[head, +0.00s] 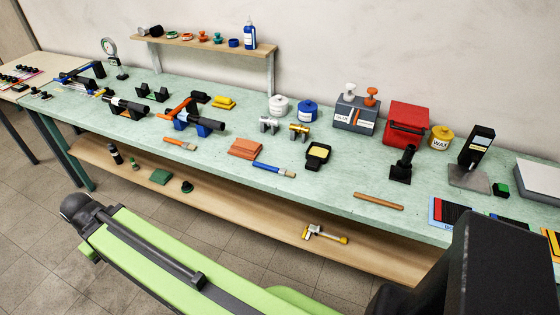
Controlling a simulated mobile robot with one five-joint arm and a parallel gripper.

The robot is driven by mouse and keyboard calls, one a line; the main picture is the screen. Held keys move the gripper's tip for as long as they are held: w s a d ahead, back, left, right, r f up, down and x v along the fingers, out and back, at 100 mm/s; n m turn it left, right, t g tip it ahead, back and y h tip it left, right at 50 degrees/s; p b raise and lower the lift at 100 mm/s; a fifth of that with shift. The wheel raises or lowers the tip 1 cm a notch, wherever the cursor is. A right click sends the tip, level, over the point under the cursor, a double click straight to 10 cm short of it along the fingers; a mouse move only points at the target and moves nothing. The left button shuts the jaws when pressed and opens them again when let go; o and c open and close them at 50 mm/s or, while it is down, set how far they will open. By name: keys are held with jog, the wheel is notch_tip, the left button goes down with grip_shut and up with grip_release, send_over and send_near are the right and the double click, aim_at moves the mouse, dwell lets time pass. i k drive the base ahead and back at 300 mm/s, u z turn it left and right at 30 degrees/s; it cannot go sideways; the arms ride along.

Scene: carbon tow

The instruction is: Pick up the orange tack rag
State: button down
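The orange tack rag (245,148) lies flat on the green workbench top (330,185), near the middle of the bench. It looks like a folded, brownish-orange rectangle. A blue-handled brush (272,169) lies just in front and to the right of it, and an orange-handled brush (180,144) lies to its left. Nothing covers the rag. My green arm crosses the lower part of the view, on the near side of the bench and apart from the rag. My gripper's fingers do not show.
A yellow-and-black square item (318,155) stands right of the rag. An orange-and-blue clamp-like tool (193,120) stands to its left. White (279,106) and blue (307,110) pots are behind. A lower shelf (230,206) holds several small items. The bench front before the rag is clear.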

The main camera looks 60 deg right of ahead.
aim_at(248, 149)
jog(key=z, duration=0.15)
jog(key=k, duration=0.65)
jog(key=u, duration=1.9)
jog(key=i, duration=1.85)
jog(key=z, duration=0.4)
jog(key=k, duration=0.1)
jog(key=z, duration=3.65)
jog(key=i, duration=0.95)
